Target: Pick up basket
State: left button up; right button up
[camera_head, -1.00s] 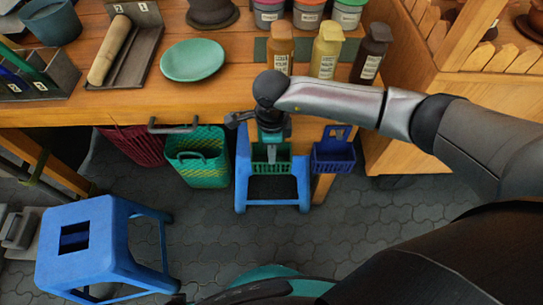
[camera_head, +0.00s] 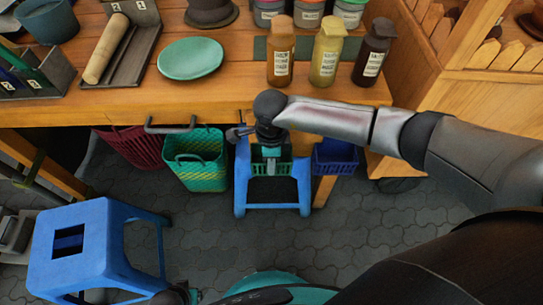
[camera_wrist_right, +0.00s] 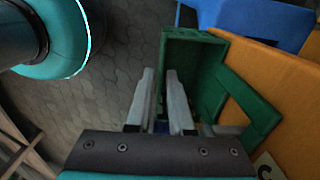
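A green basket (camera_head: 284,168) sits on a small blue step stool under the table edge, partly hidden by my right gripper. In the right wrist view, the green basket (camera_wrist_right: 208,75) lies just beyond the fingers. My right gripper (camera_head: 271,165) points down at it. In the right wrist view its two fingers (camera_wrist_right: 164,85) are apart, with the basket's near wall appearing between them; contact cannot be told. A larger teal-green basket with a handle (camera_head: 196,160) stands to the left, beside a dark red basket (camera_head: 138,148). A blue basket (camera_head: 335,157) is at the right.
The wooden table (camera_head: 225,95) overhangs the baskets and carries a green plate (camera_head: 190,58) and bottles (camera_head: 329,52). A blue stool (camera_head: 95,242) stands at lower left. The paved floor between is clear.

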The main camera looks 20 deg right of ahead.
jog(key=shift+c, duration=0.2)
grip_shut()
dwell(1.1)
